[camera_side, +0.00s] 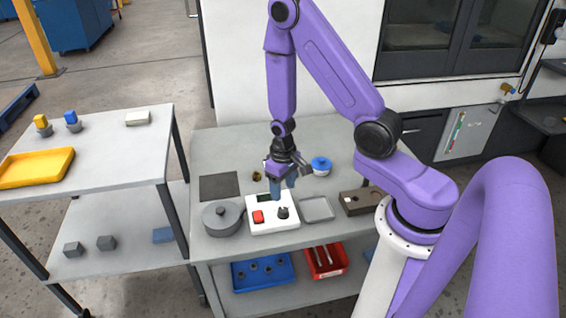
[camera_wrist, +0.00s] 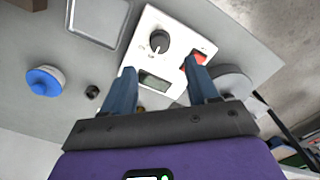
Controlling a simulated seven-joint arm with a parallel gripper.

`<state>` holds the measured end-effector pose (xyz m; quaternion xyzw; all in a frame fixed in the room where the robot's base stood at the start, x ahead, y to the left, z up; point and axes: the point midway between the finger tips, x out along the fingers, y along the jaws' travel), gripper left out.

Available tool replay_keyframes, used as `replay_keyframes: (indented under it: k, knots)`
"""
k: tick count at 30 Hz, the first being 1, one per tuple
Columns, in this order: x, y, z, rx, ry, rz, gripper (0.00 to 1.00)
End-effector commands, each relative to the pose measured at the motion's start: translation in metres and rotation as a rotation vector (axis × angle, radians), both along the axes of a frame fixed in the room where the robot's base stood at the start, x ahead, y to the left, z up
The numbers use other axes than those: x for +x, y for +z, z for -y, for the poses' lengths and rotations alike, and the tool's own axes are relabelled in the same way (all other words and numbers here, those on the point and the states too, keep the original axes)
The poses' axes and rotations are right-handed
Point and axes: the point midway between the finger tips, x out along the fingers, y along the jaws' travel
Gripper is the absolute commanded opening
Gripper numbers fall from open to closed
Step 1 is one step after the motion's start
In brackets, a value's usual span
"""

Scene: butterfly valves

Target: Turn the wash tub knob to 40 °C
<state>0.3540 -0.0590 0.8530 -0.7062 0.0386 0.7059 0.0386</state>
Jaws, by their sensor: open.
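The wash tub knob (camera_wrist: 159,40) is a dark round knob with a light pointer mark, on a white control box. In the side view the knob (camera_side: 283,212) stands on the right half of the white box (camera_side: 287,225). The box also carries a red switch (camera_side: 258,217) and a small dark display (camera_wrist: 155,82). The scale marks are too small to read. My gripper (camera_side: 281,190) is above the back of the box, fingers pointing down. In the wrist view its two blue-grey fingers (camera_wrist: 164,86) are apart and empty, with the knob beyond them, untouched.
A grey lidded pot (camera_side: 222,217) stands left of the box and a grey tray (camera_side: 317,209) right of it. A blue round object (camera_side: 321,166) and a brown block (camera_side: 361,200) are also on the grey table. A dark mat (camera_side: 219,187) lies at the back left.

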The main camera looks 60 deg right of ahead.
Motion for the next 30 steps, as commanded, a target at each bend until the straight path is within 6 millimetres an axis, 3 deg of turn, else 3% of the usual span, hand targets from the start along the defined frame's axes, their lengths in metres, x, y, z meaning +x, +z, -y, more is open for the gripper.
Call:
replay_keyframes:
  k: [18, 30]
  knots:
    - [0.001, 0.072, 0.000, 0.000, 0.000, 0.004, 0.59]
    - [0.000, 0.085, 0.000, 0.000, -0.001, 0.000, 0.59]
